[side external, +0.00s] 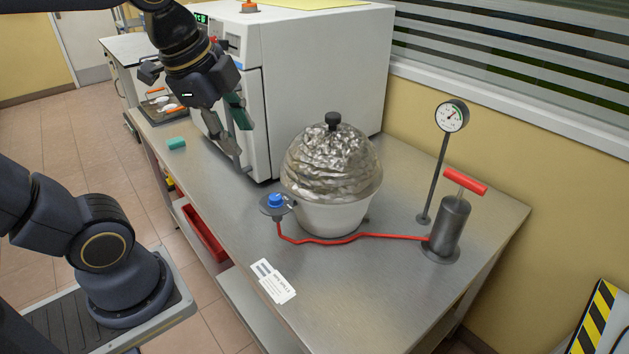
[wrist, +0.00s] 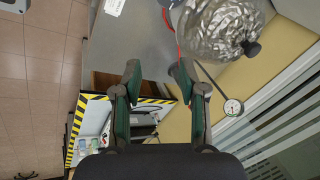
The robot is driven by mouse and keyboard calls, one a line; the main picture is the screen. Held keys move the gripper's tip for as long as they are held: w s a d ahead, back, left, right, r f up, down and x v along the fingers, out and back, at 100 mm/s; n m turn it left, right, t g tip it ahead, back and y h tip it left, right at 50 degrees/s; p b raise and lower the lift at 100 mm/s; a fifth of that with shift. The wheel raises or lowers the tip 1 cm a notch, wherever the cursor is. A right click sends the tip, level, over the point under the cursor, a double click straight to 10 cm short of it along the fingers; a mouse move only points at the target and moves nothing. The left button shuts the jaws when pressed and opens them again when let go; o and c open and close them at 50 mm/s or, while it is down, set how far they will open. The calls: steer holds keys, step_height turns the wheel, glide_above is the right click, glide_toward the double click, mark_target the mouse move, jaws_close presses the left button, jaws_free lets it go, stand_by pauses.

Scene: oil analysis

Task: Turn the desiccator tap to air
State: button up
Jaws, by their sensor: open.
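The desiccator (side external: 331,170) stands on the steel bench, with a crinkled silvery dome, a black knob on top and a pale bowl below. Its tap (side external: 274,200) has a blue knob and sits at the left of the bowl, on the near side; a red tube (side external: 340,239) runs from it to the hand pump. Which way the tap points is too small to tell. My gripper (side external: 238,145) is open and empty, above the bench, up and left of the tap and apart from it. In the wrist view, the open fingers (wrist: 156,72) show below the dome (wrist: 222,27).
A white oven (side external: 310,75) stands behind my gripper. The pump (side external: 452,225) with red handle and the gauge (side external: 452,115) on a rod stand right. The bench around the tap's front is clear.

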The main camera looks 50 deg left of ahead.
steer(key=w+a+m+g, duration=0.2)
steer(key=w+m, duration=0.4)
steer(key=m+g, duration=0.1)
steer(key=g, duration=0.2)
glide_above(275, 196)
steer(key=w, duration=0.1)
step_height(275, 196, down, 5)
steer(key=shift+h, duration=0.3)
steer(key=f, duration=1.1)
steer(key=s+f, duration=0.1)
steer(key=f, duration=0.5)
steer(key=shift+r, duration=0.1)
jaws_close()
